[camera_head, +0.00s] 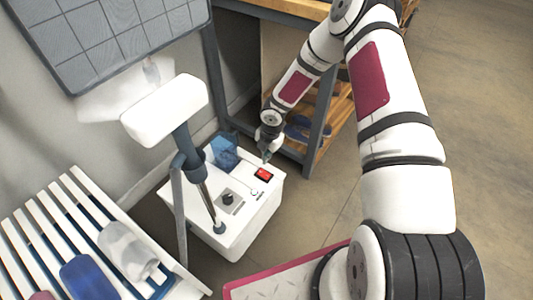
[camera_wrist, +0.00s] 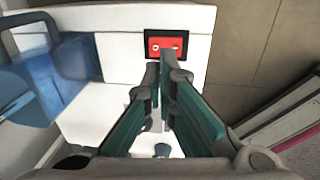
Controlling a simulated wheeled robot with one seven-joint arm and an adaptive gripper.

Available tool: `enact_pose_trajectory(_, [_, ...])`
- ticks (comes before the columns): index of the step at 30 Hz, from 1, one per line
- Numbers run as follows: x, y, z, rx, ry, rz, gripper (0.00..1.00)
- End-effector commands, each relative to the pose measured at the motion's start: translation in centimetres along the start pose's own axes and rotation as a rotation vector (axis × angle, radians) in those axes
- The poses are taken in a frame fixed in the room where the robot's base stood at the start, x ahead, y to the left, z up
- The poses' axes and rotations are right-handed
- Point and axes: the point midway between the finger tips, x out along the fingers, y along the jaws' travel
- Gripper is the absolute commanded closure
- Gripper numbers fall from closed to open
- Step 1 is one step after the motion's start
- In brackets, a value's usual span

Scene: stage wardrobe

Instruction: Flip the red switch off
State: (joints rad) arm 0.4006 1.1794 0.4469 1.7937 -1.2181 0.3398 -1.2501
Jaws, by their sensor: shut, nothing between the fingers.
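The red switch (camera_head: 264,174) sits in a black frame on the top of a white box-shaped machine (camera_head: 236,244). In the wrist view the red switch (camera_wrist: 167,47) lies just beyond my fingertips, with white marks on its face. My gripper (camera_head: 266,157) is just above and beside the switch in the head view. In the wrist view my gripper (camera_wrist: 165,62) is shut and empty, its tips close to the switch's lower edge. I cannot tell whether they touch it. The tips hide a little of the lower frame.
A blue translucent container (camera_head: 224,152) stands on the machine behind the switch. A black knob (camera_head: 228,198) and a post with a white head (camera_head: 165,108) are to the left. A wooden shelf unit (camera_head: 312,130) stands behind.

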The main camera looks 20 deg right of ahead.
Motion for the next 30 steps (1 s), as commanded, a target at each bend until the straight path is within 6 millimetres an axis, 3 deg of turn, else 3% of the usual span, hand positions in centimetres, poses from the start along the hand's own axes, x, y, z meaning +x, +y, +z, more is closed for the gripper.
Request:
enact_pose_trajectory(1, [1.4, 0.0, -0.1, -0.002, 0.002, -0.001, 1.0])
enact_pose_trajectory(6, [4.6, 0.0, -0.1, -0.001, 0.001, -0.001, 1.0])
enact_pose_trajectory(12, [7.3, 0.0, -0.1, 0.0, 0.001, 0.0, 1.0])
enact_pose_trajectory(30, [8.7, 0.1, 0.0, -0.002, -0.001, 0.0, 1.0])
